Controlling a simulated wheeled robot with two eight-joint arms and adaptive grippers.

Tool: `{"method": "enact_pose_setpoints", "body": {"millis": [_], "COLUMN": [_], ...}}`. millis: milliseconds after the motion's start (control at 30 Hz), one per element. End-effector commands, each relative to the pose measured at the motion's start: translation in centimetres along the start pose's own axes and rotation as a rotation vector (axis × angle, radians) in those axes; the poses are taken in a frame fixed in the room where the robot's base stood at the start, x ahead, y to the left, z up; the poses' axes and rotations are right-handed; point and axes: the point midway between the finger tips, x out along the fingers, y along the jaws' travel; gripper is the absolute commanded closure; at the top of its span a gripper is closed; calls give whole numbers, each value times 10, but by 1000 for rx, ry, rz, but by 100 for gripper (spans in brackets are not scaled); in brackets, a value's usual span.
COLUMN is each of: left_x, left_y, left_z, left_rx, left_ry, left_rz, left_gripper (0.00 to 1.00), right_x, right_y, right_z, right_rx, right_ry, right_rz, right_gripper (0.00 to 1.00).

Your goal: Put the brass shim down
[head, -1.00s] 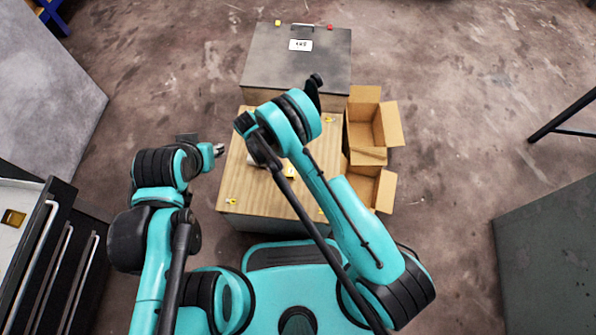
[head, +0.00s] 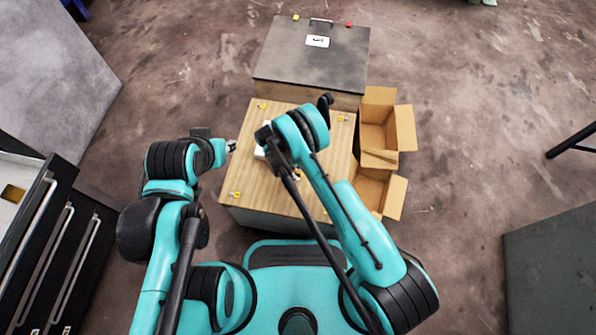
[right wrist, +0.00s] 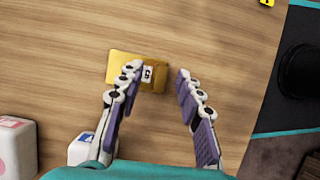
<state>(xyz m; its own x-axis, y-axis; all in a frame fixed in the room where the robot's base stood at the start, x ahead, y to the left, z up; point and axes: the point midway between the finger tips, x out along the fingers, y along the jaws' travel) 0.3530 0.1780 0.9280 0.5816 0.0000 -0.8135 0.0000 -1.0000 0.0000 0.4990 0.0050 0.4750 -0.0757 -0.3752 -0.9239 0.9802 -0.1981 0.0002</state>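The brass shim (right wrist: 122,66) is a flat gold plate with a "5" label. It appears to lie flat on the wooden crate top (right wrist: 215,40). My right gripper (right wrist: 157,72) is open over it, with its left finger across the plate and its right finger beyond the plate's right end. In the head view, a small orange-gold patch, probably the shim (head: 297,175), shows beside my right arm, which hides most of that gripper. My left gripper (head: 231,146) is just left of the crate top, empty; its finger gap is too small to judge.
White cubes (right wrist: 15,147) with coloured marks stand at the lower left in the wrist view. Yellow markers (head: 235,194) sit near the crate's corners. Open cardboard boxes (head: 378,135) stand right of the crate, and a dark-topped chest (head: 300,60) behind it. Drawers (head: 50,230) stand at left.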

Motion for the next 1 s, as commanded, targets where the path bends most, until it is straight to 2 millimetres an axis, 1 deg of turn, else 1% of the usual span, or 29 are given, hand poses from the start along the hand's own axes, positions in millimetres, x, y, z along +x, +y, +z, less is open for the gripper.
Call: {"method": "enact_pose_setpoints", "body": {"millis": [33, 67, 100, 200, 533, 667, 867, 1000], "left_x": [-1, -1, -1, -1, -1, -2, -6, -10], "left_y": [0, 0, 0, 0, 0, 0, 0, 0], "left_z": [-1, -1, -1, -1, -1, -1, -4, -8], "left_rx": [0, 0, 0, 0, 0, 0, 0, 0], "left_ry": [0, 0, 0, 0, 0, 0, 0, 0], "left_rz": [0, 0, 0, 0, 0, 0, 0, 0], "left_gripper": [68, 68, 68, 68, 68, 68, 68, 68], "right_x": [-1, -1, -1, -1, -1, -5, -20, -38], "right_y": [0, 0, 0, 0, 0, 1, 4, 8], "right_z": [0, 0, 0, 0, 0, 1, 5, 9], "right_rx": [0, 0, 0, 0, 0, 1, 3, 6], "right_ry": [0, 0, 0, 0, 0, 0, 0, 0], "right_rz": [0, 0, 0, 0, 0, 0, -2, -3], "right_gripper": [64, 66, 77, 100, 100, 100, 100, 100]}}
